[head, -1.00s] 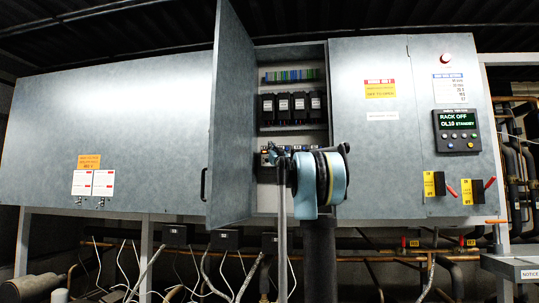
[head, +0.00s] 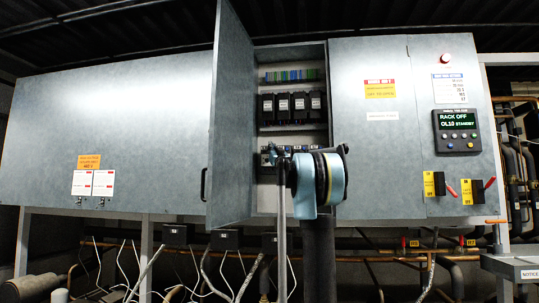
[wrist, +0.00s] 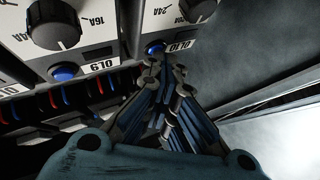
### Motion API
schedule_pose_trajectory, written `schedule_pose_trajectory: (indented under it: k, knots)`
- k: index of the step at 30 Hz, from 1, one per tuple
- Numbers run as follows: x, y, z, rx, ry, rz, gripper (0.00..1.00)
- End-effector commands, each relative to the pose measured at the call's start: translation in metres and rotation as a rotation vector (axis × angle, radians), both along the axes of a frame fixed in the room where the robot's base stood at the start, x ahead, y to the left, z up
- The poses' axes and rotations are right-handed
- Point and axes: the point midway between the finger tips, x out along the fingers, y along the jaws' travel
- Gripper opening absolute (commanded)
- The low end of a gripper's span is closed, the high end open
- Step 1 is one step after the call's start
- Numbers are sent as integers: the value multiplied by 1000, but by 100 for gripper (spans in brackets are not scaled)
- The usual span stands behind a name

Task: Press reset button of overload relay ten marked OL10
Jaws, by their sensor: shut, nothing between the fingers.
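In the wrist view the relay marked OL10 (wrist: 213,30) has a grey dial and a blue reset button (wrist: 154,47) beside its label, which reads upside down. My gripper (wrist: 165,66) is shut and empty. Its fingertips are just below the blue button and the OL10 label in the picture; I cannot tell whether they touch the button. The relay marked OL9 (wrist: 100,48), with its own blue button (wrist: 65,72), is to the left. In the head view my wrist largely hides the relay row inside the open cabinet.
The open cabinet door (head: 228,125) stands left of the bay. A row of black contactors (head: 291,107) sits above the relays. Red and blue wires (wrist: 55,100) run below OL9 in the wrist view. The panel display (head: 457,121) reads RACK OFF, OL10 STANDBY.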

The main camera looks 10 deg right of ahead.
Motion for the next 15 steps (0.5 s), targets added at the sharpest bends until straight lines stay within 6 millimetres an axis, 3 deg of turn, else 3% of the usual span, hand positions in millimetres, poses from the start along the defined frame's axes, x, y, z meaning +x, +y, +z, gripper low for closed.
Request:
schedule_pose_trajectory:
  k: [15]
  knots:
    - [-7, 2, 0, 0, 0, 0, 0]
